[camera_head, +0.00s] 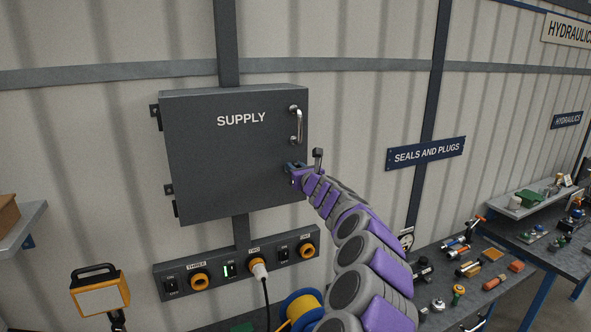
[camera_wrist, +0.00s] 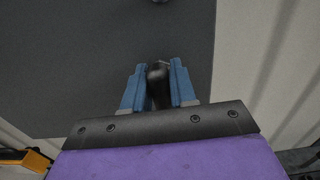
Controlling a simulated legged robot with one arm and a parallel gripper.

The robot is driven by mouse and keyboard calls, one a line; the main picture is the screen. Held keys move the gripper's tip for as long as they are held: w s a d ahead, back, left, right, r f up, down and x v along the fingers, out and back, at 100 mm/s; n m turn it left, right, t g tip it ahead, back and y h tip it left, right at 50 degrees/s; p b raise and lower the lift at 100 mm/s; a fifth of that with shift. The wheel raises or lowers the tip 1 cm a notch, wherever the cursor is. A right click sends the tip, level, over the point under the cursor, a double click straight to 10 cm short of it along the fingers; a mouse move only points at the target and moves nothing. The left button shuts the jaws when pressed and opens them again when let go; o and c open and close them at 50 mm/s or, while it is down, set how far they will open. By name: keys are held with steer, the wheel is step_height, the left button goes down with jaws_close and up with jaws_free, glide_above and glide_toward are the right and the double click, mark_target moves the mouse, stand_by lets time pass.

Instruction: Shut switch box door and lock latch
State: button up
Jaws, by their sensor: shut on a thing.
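The grey switch box (camera_head: 235,160) marked SUPPLY hangs on the wall with its door flush against the body, looking shut. A metal bar handle (camera_head: 297,125) is at the door's upper right. My gripper (camera_head: 294,169) is at the door's right edge, below the handle. In the wrist view my gripper (camera_wrist: 160,88) has its blue fingers on both sides of a dark, rounded latch lever (camera_wrist: 158,82), shut on it. The grey door face (camera_wrist: 100,60) fills much of that view. The latch's base is hidden by my gripper in the head view.
A socket strip (camera_head: 235,268) with switches and yellow sockets runs below the box, with a plug and black cable in one. A yellow work lamp (camera_head: 100,292) stands at lower left.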

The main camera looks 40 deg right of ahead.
jaws_close()
steer(key=n+b, duration=0.2)
steer(key=n, duration=0.1)
steer(key=n+b, duration=0.1)
steer(key=b, duration=0.1)
steer(key=shift+a+f+n, duration=0.25)
steer(key=shift+a+n, duration=0.05)
steer(key=n+b, duration=0.3)
steer(key=n, duration=0.1)
steer(key=f+n+b, duration=0.1)
steer(key=n+b, duration=0.3)
steer(key=a+n+b, duration=0.1)
steer(key=n+b, duration=0.3)
steer(key=n, duration=0.1)
steer(key=shift+w+f, duration=0.2)
steer(key=shift+f, duration=0.15)
steer(key=shift+f+n, duration=0.1)
steer(key=shift+n, duration=0.2)
